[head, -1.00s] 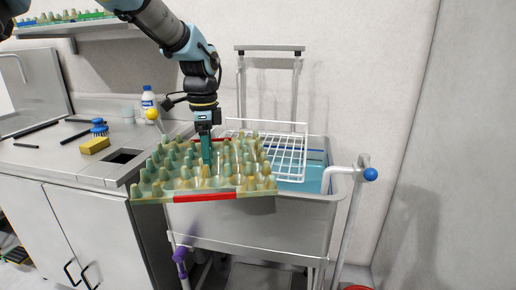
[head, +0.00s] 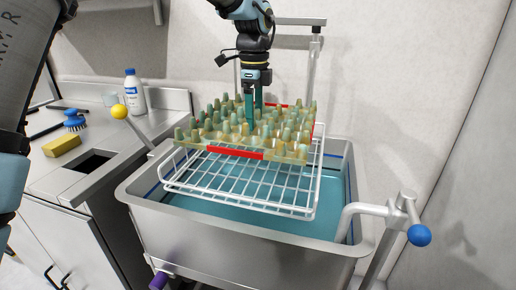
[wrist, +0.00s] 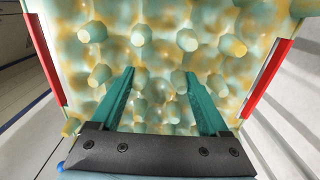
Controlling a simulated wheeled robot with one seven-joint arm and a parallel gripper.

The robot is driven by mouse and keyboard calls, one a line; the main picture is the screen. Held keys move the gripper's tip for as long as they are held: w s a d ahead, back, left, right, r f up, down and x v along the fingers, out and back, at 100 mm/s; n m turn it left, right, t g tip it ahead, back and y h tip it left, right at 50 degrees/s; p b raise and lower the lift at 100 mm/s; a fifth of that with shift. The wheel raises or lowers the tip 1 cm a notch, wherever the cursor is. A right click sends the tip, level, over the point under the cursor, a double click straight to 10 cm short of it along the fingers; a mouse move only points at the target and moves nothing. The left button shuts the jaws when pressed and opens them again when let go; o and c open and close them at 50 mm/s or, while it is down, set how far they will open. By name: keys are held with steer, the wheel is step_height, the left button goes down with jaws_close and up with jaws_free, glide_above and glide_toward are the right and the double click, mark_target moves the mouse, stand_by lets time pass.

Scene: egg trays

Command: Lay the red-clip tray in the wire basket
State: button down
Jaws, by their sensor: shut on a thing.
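The red-clip tray (head: 285,152) is a mottled green and tan egg tray with many knobs and red clips on its edges. My gripper (head: 250,112) is above its middle, with teal fingers reaching down among the knobs and shut on the tray. In the wrist view the tray (wrist: 160,20) fills the picture between the two fingers (wrist: 160,85), with a red clip at each side. The wire basket (head: 230,180) is white and sits in the sink. The tray is over the back part of the basket; I cannot tell whether it touches the wires.
The steel sink (head: 240,238) holds blue-green water under the basket. A tap with a blue knob (head: 420,235) stands at the right. A yellow sponge (head: 62,146), a blue brush (head: 75,122) and a white bottle (head: 133,92) are on the left counter.

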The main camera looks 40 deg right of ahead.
step_height(320, 180, down, 9)
steer(key=shift+r+p, duration=0.1)
steer(key=shift+p, duration=0.8)
jaws_free()
steer(key=shift+f, duration=0.2)
steer(key=shift+r, duration=0.1)
step_height(320, 180, up, 12)
steer(key=shift+r+b, duration=0.1)
steer(key=shift+b, duration=0.9)
steer(key=shift+a, duration=0.1)
